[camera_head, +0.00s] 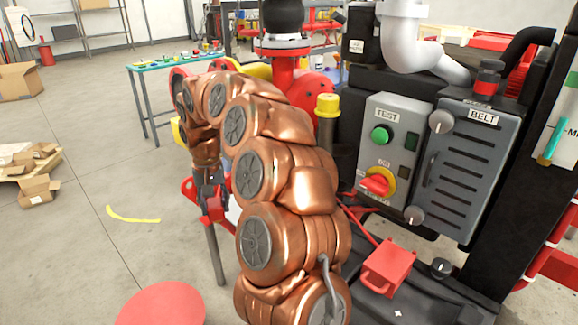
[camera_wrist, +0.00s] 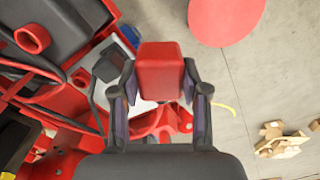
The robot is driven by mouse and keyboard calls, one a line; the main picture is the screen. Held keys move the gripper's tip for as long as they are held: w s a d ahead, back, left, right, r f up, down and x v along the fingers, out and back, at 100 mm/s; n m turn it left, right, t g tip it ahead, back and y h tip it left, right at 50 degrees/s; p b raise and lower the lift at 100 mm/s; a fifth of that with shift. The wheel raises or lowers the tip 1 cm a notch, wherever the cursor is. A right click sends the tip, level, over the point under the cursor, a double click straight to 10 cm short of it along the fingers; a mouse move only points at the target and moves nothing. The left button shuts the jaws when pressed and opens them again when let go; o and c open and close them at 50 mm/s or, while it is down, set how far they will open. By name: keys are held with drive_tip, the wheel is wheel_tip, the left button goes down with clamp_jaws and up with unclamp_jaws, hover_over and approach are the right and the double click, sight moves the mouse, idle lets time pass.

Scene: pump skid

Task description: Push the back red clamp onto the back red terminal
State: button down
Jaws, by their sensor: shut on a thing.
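My gripper (camera_wrist: 160,78) is shut on a red block-shaped clamp (camera_wrist: 160,68), with one finger on each side of it in the wrist view. In the head view my gripper (camera_head: 214,190) hangs down at the end of my arched arm, left of the machine; the clamp in it cannot be told apart from the red parts there. Another red clamp-like box (camera_head: 388,267) with a red cable sits on a black unit at the lower right. A hollow red piece (camera_wrist: 32,38) on a dark box shows at upper left in the wrist view. I cannot make out the back red terminal.
A grey panel (camera_head: 385,150) with green and red knobs and a vented BELT cover (camera_head: 470,170) stand to the right. A yellow-capped post (camera_head: 327,106) rises beside my arm. Red tubes (camera_wrist: 40,95) crowd the wrist view's left. The floor at left is mostly open, with cartons.

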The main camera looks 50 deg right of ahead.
drive_tip(key=s+d+r+m+p, duration=0.2)
drive_tip(key=s+d+m+p, duration=0.2)
drive_tip(key=s+d, duration=0.3)
drive_tip(key=s+d+r+m+p, duration=0.3)
drive_tip(key=s+d+m, duration=0.15)
drive_tip(key=d, duration=0.45)
drive_tip(key=shift+n, duration=0.45)
drive_tip(key=shift+f+b, duration=0.4)
drive_tip(key=shift+f, duration=2.25)
drive_tip(key=shift+a+b, duration=0.1)
drive_tip(key=shift+b, duration=0.85)
drive_tip(key=shift+f+b, duration=1.6)
drive_tip(key=shift+f, duration=0.15)
drive_tip(key=c, duration=0.5)
unclamp_jaws()
drive_tip(key=shift+r, duration=0.15)
